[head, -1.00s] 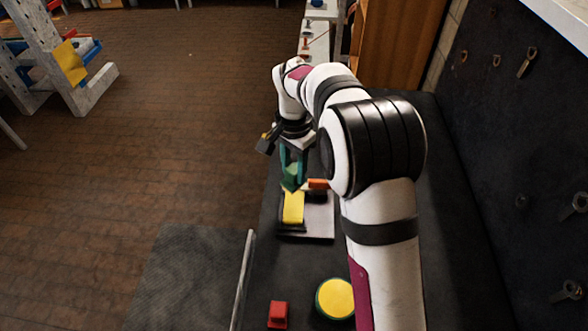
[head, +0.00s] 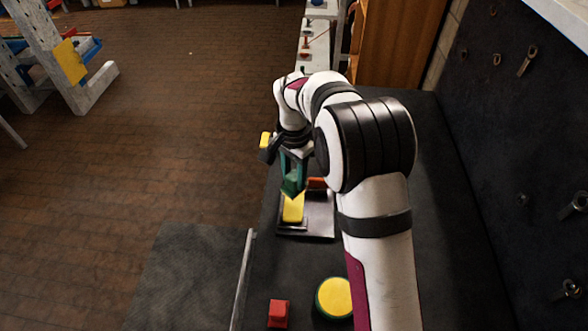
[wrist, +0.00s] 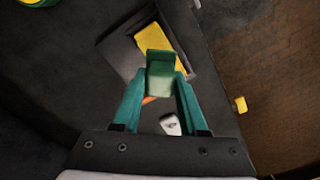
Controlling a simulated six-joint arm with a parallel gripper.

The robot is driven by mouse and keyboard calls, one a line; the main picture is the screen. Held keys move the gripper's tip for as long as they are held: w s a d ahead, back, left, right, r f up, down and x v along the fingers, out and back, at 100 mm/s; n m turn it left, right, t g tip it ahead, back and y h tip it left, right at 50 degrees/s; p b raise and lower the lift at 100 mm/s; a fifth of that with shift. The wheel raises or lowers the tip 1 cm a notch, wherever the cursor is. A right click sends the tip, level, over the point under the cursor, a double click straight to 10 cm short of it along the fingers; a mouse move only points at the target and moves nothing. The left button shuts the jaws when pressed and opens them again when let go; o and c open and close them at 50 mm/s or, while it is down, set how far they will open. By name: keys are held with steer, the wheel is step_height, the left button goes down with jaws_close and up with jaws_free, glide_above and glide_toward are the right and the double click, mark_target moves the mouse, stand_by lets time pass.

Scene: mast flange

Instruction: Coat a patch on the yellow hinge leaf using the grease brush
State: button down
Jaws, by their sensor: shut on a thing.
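My gripper (head: 292,184) points down, its teal fingers shut on a green block-like piece (wrist: 160,80), which I take to be the grease brush. Its bristles cannot be made out. The yellow hinge leaf (head: 292,210) lies on a dark plate (head: 320,224) on the bench, just below and nearer the camera than the brush. In the head view the brush overlaps the leaf's far end; I cannot tell whether they touch. In the wrist view the leaf (wrist: 167,45) shows beyond the brush, which hides part of it.
An orange piece (head: 317,183) sits by the plate's far side. A yellow-topped round tin (head: 334,298) and a red block (head: 278,313) stand on the near bench. Dark bench surface between them and the plate is clear. A dark wall with hanging tools (head: 527,62) rises at right.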

mark_target(294, 191)
step_height(294, 191, down, 5)
steer(key=shift+f, duration=0.1)
steer(key=shift+s, duration=2.7)
steer(key=shift+w, duration=2.75)
steer(key=shift+r, duration=4.05)
